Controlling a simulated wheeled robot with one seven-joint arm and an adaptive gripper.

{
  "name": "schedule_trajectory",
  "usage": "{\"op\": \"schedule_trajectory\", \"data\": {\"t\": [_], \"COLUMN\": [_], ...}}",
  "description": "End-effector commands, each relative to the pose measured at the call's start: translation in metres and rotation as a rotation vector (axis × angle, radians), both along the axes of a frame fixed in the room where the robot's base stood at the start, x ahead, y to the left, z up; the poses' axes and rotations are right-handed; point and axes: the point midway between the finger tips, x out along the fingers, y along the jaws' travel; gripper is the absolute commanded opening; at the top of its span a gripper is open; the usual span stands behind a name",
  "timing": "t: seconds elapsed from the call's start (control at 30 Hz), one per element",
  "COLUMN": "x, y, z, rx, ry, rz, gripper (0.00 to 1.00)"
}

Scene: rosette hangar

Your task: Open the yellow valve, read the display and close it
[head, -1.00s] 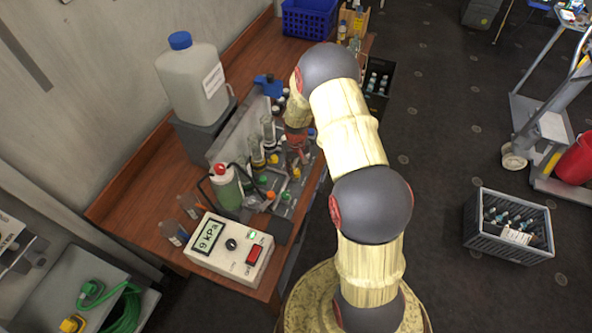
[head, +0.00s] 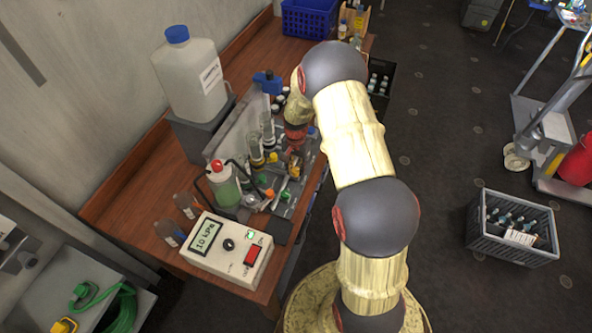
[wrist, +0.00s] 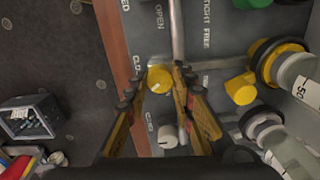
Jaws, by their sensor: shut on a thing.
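The yellow valve knob (wrist: 159,79) shows in the wrist view between my fingertips, with a pale mark on its face. My gripper (wrist: 157,80) is shut on it, one finger on each side. An "OPEN" label stands above the knob, and a partly hidden label begins to its left. In the head view my gripper (head: 296,163) is down among the valves on the panel, and my wrist hides much of the knob there. The display (head: 205,236) on the white box (head: 228,248) reads 10 kPa. The box's red switch (head: 255,256) and a green light show.
Another yellow part (wrist: 241,88) and a yellow-ringed cylinder (wrist: 281,62) lie right of my gripper. A green-liquid bottle (head: 223,184), glass tubes and a large white jug (head: 190,75) crowd the wooden bench (head: 125,190). A grey crate (head: 510,228) stands on the floor.

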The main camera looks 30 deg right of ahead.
Motion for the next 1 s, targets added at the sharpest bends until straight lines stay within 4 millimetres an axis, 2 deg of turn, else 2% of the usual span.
{"op": "schedule_trajectory", "data": {"t": [0.6, 1.0], "x": [0.0003, 0.0003], "y": [0.0005, 0.0007], "z": [-0.0006, -0.0001], "rx": [0.0, 0.0], "ry": [-0.001, 0.0], "rz": [-0.536, -0.701], "gripper": [0.0, 0.0]}}
